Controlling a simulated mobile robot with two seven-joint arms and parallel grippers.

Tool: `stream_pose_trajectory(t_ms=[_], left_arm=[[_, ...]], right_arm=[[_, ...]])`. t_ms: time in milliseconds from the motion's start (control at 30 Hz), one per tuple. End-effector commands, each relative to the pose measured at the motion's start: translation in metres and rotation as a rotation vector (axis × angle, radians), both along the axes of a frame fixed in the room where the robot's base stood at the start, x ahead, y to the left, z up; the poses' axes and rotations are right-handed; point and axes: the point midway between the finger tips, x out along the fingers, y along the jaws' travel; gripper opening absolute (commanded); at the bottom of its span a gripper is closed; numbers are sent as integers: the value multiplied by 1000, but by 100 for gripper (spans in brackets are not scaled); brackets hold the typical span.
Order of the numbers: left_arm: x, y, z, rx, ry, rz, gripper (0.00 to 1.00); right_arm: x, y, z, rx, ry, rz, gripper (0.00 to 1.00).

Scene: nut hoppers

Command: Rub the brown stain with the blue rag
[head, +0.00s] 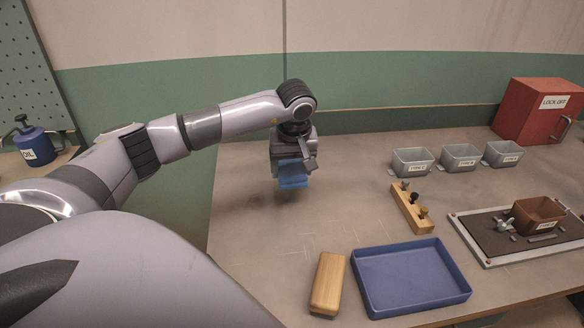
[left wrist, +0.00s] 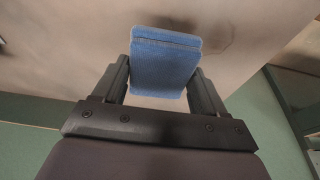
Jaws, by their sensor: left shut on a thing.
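My left gripper (head: 290,167) is shut on the blue rag (head: 292,180), over the left part of the workbench. The rag also shows between the fingers in the left wrist view (left wrist: 165,66), as a folded blue pad. In the left wrist view a dark mark (left wrist: 212,38), partly hidden behind the rag, shows on the bench top; I cannot tell whether it is the stain or a shadow. In the head view a dark patch (head: 286,194) lies just below the rag. I cannot tell whether the rag touches the bench. My right gripper is not in view.
A blue tray (head: 461,270) and a wooden block (head: 328,284) are at the bench's front. A wooden stand with knobs (head: 408,212), several grey bins (head: 412,165), a brown bin on a framed plate (head: 470,246) and a red box (head: 530,105) stand to the right.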

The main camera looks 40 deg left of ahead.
Motion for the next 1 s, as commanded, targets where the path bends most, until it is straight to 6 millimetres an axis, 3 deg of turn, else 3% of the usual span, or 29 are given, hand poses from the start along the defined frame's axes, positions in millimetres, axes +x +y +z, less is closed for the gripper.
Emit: stream_pose_trajectory(t_ms=[267, 633, 1000], left_arm=[[0, 0, 1, 1, -1, 0, 38], [0, 0, 28, 0, -3, 0, 38], [0, -2, 29, 0, 0, -9, 38]], right_arm=[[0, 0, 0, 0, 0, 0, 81], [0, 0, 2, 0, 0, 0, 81], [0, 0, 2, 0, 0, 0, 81]])
